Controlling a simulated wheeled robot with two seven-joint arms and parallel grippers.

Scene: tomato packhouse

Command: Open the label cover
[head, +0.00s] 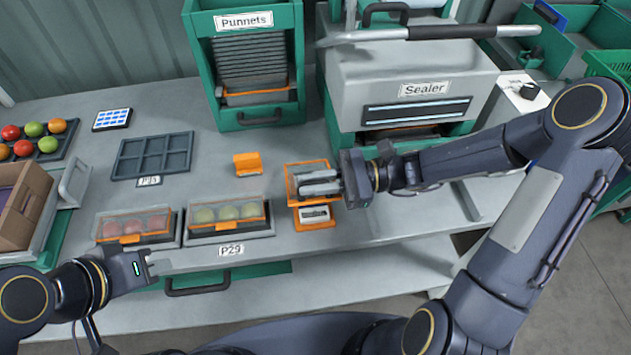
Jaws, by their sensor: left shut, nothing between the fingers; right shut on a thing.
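The label cover (307,165) is a clear panel with an orange frame on the small orange-and-white label unit (316,214) near the front of the bench. My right gripper (312,183) reaches in from the right and is shut on the label cover. Its fingers hide part of the cover, so how far it is raised is hard to tell. My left gripper (146,266) is shut and empty, low at the left near the bench's front edge, apart from the unit.
Two lidded punnets of red (133,226) and green tomatoes (228,213) stand left of the unit. An orange block (247,164) lies behind it. The punnet dispenser (249,121) and sealer (410,68) stand at the back.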

